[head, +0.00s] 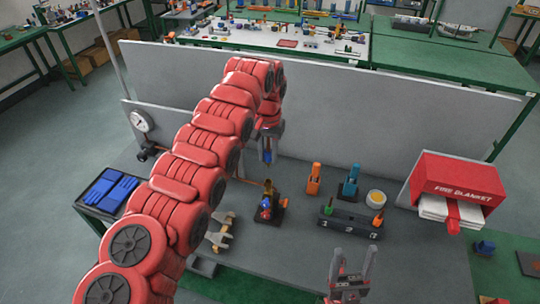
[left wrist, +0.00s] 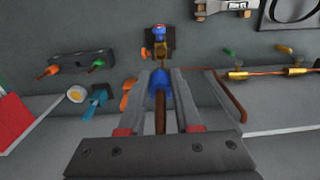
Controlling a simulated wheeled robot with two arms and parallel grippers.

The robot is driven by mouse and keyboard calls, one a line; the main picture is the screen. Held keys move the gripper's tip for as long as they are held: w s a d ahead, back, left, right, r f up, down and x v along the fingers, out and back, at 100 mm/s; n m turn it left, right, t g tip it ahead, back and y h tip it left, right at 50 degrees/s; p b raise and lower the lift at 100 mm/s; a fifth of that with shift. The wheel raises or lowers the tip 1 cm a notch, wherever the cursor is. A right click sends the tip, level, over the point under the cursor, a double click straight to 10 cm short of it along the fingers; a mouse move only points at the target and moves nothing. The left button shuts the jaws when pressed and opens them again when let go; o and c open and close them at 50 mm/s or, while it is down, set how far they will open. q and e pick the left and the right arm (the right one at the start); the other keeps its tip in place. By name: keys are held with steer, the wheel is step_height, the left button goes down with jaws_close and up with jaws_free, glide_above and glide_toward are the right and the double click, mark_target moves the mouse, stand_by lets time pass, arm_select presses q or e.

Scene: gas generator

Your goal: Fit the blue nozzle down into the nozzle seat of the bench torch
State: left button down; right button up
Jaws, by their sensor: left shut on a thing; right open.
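My left gripper (head: 267,150) is shut on the blue nozzle (head: 267,157) and holds it in the air above and just behind the bench torch (head: 267,208). In the left wrist view the blue nozzle (left wrist: 157,82) sits between the fingers, with a brown tube-like part running back from it. The bench torch (left wrist: 160,42) stands beyond the fingertips there, apart from the nozzle. In the head view the torch's brass upper part points up; its seat opening is too small to make out. My right gripper (head: 350,272) is open and empty at the bottom.
A numbered black rack (head: 352,222) stands right of the torch. Behind it are an orange tool (head: 314,179), a blue tool (head: 350,182) and a round tub (head: 376,199). A red fire blanket box (head: 458,182) is at right, blue gloves (head: 110,190) at left. A grey panel stands behind.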

mark_target(268, 162)
arm_select(q)
steer(key=shift+w+f+b, duration=0.1)
steer(key=shift+f+b, duration=0.1)
steer(key=shift+b, duration=0.25)
steer(key=shift+f+b, duration=2.05)
steer(key=shift+f, duration=0.7)
steer(key=shift+b, duration=0.8)
steer(key=shift+f+b, duration=1.35)
steer(key=shift+f, duration=0.3)
steer(key=c, duration=0.5)
jaws_free()
steer(key=shift+r, duration=0.1)
